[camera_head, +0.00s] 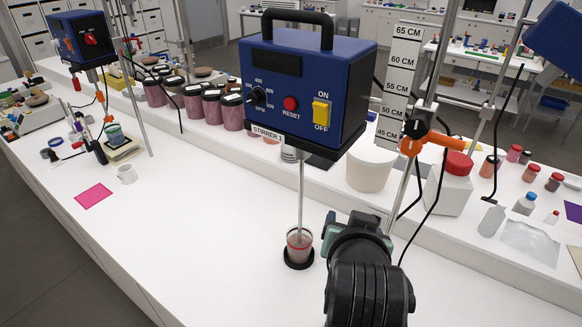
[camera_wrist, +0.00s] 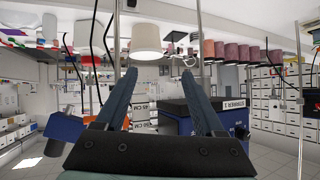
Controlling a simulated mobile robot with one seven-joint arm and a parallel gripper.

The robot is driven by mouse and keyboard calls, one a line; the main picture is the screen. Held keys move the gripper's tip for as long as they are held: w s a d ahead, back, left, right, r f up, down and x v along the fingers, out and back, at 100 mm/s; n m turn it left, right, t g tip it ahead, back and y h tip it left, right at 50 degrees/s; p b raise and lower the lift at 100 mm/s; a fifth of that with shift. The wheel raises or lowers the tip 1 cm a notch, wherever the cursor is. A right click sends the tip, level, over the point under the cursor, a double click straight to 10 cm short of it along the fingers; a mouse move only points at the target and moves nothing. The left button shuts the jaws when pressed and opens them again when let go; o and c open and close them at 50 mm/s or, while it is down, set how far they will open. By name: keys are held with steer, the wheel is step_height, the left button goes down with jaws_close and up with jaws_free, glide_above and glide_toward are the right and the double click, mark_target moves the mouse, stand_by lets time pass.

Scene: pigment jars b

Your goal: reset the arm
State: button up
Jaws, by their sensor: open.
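My gripper (camera_head: 350,226) shows in the head view at the lower middle, at the end of my black arm. It is just right of the stirrer's cup and in front of the scale post; its fingertips are mostly hidden there. In the wrist view, which looks upside down, the two grey-blue fingers of my gripper (camera_wrist: 159,72) stand apart with nothing between them. The blue stirrer (camera_head: 305,90) hangs left of and above my gripper. Its rod reaches into a small cup (camera_head: 299,246) on a black ring. The stirrer also shows in the wrist view (camera_wrist: 202,118), beyond the right finger.
The scale post (camera_head: 425,100) with an orange clamp (camera_head: 448,142) rises behind my arm. A white tub (camera_head: 370,165) and a red-capped bottle (camera_head: 449,185) stand on the raised shelf. Several dark-lidded jars (camera_head: 213,108) stand at the back left. The white bench front (camera_head: 185,235) is clear near the pink sheet (camera_head: 93,196).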

steer(key=a+r+n+t+b, duration=0.1)
steer(key=a+r+t, duration=0.15)
steer(key=r, duration=0.45)
steer(key=a+r+t+b, duration=0.1)
steer(key=r+t, duration=0.2)
steer(key=r, duration=0.3)
steer(key=s+a+r+n+t+b, duration=0.1)
steer(key=s+a+r+t, duration=0.1)
steer(key=r, duration=0.5)
steer(key=s+a+r+n+t+y+b, duration=0.1)
steer(key=s+a+r+t, duration=0.1)
steer(key=s+r+t, duration=0.3)
steer(key=s+a+r+t+y+b, duration=0.1)
steer(key=s+a+r+t, duration=0.1)
steer(key=s+r, duration=0.3)
step_height(320, 180, up, 4)
steer(key=shift+s+r+n+t, duration=0.15)
steer(key=shift+n+t, duration=0.25)
steer(key=shift+t, duration=0.45)
steer(key=shift+a, duration=0.1)
steer(key=shift+f, duration=0.2)
